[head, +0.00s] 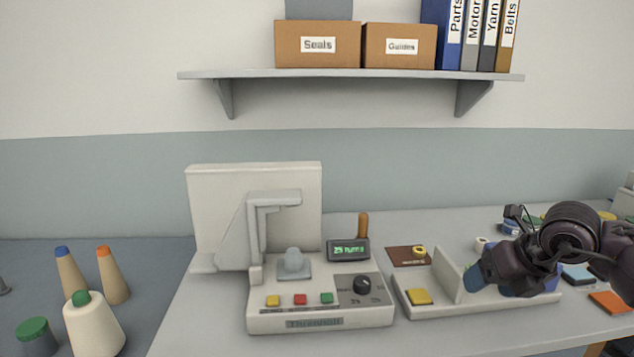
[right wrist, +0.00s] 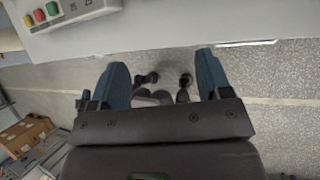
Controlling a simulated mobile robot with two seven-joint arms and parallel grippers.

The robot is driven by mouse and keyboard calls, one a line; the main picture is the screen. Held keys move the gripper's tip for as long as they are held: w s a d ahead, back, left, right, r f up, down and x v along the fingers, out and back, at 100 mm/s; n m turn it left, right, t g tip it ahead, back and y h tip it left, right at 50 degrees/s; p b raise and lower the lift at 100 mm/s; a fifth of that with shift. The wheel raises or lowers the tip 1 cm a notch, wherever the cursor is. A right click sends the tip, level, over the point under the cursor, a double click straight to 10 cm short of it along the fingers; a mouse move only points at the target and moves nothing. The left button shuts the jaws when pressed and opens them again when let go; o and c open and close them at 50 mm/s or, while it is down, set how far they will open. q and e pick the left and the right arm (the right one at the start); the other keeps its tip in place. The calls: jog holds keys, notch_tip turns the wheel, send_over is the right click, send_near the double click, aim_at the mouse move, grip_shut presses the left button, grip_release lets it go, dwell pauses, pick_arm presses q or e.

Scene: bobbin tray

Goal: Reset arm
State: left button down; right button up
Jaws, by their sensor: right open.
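My right gripper (head: 478,276) is in front of the right part of the white tray (head: 445,308) and hides some of it. In the right wrist view its two blue fingers (right wrist: 162,82) stand wide apart with nothing between them. The white machine (head: 320,320) with yellow, red and green buttons stands to the left of the tray. A yellow block (head: 419,296) lies in the tray's left compartment. My left gripper does not show in either view.
A brown card with a yellow ring (head: 408,256) lies behind the tray. Cones and a cream spool (head: 92,325) stand at the left. An orange piece (head: 610,302) lies at the right. A shelf (head: 350,75) with boxes hangs above.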

jog(key=a+r+m+t+y, duration=0.2)
jog(key=a+r+t+y, duration=0.1)
jog(key=a+y, duration=0.3)
jog(key=a+r+m+t+y, duration=0.2)
jog(key=a+r+y, duration=0.2)
jog(key=a+y, duration=0.3)
jog(key=s+d+f+m+t+h, duration=0.2)
jog(key=d+f+m+h, duration=0.15)
jog(key=f+m, duration=0.45)
jog(key=s+d+f+m+t+h, duration=0.2)
jog(key=f+m+h, duration=0.3)
jog(key=f+m, duration=0.2)
jog(key=s+d+f+m+t+h, duration=0.25)
jog(key=f+m+h, duration=0.25)
jog(key=f+m, duration=0.3)
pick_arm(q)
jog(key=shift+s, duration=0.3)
pick_arm(e)
jog(key=s+f+m+g+h, duration=0.1)
jog(key=s+f+m, duration=0.3)
jog(key=s+f, duration=0.4)
jog(key=s+d+f+m+g+h, duration=0.1)
jog(key=s+f+m+g, duration=0.3)
jog(key=s+f, duration=0.4)
jog(key=s+h, duration=0.1)
jog(key=s, duration=0.4)
jog(key=shift+d+f+g, duration=0.3)
jog(key=shift+f+g, duration=0.05)
jog(key=shift+f, duration=0.05)
